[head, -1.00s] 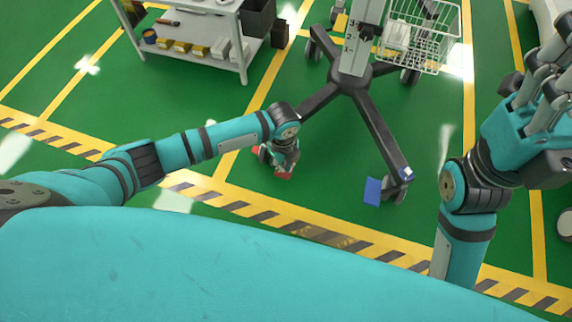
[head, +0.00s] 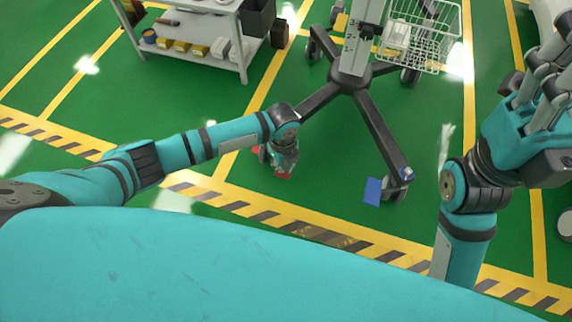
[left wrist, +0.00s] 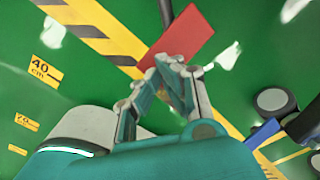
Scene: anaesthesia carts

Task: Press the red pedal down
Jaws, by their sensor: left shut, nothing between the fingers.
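The red pedal (left wrist: 182,36) is a flat red plate low over the green floor, at the top middle of the left wrist view. In the head view only small parts of it (head: 285,176) show around my left gripper (head: 281,168). My left gripper (left wrist: 172,62) is shut and empty, with its fingertips at the pedal's near edge in the left wrist view. I cannot tell whether they touch it or how far it is pressed. My right gripper (head: 545,85) is raised at the right edge of the head view, away from the pedal; its opening is unclear.
A blue pedal (head: 373,190) lies to the right, beside a caster of a wheeled stand (head: 350,76). The stand's dark legs spread close to my left gripper. A wire basket (head: 420,40) hangs on it. A grey shelf cart (head: 195,65) stands at the upper left.

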